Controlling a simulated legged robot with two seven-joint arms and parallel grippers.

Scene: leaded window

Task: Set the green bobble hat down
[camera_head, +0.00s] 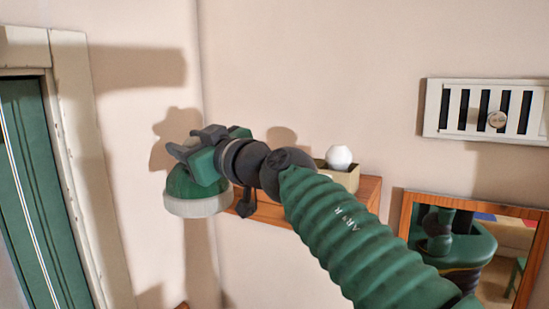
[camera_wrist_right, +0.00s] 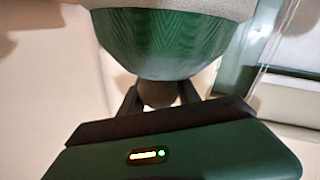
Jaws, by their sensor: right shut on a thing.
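The green bobble hat (camera_head: 196,197) has a pale brim and hangs at my right gripper (camera_head: 196,146), brim downward, in front of the wall. In the right wrist view the hat's green knit (camera_wrist_right: 175,42) and its grey-white brim (camera_wrist_right: 180,8) fill the top. There my right gripper's fingers (camera_wrist_right: 160,95) are shut on the dark bobble at the hat's crown. No surface touches the hat from below in the head view. My left gripper is not in view.
A wooden shelf (camera_head: 368,197) on the wall, behind my right arm, carries an open box (camera_head: 345,178) with a white ball-like thing (camera_head: 339,157). A wood-framed mirror (camera_head: 403,215) hangs at right, below a white vent (camera_head: 487,110). A green door (camera_head: 35,180) stands at left.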

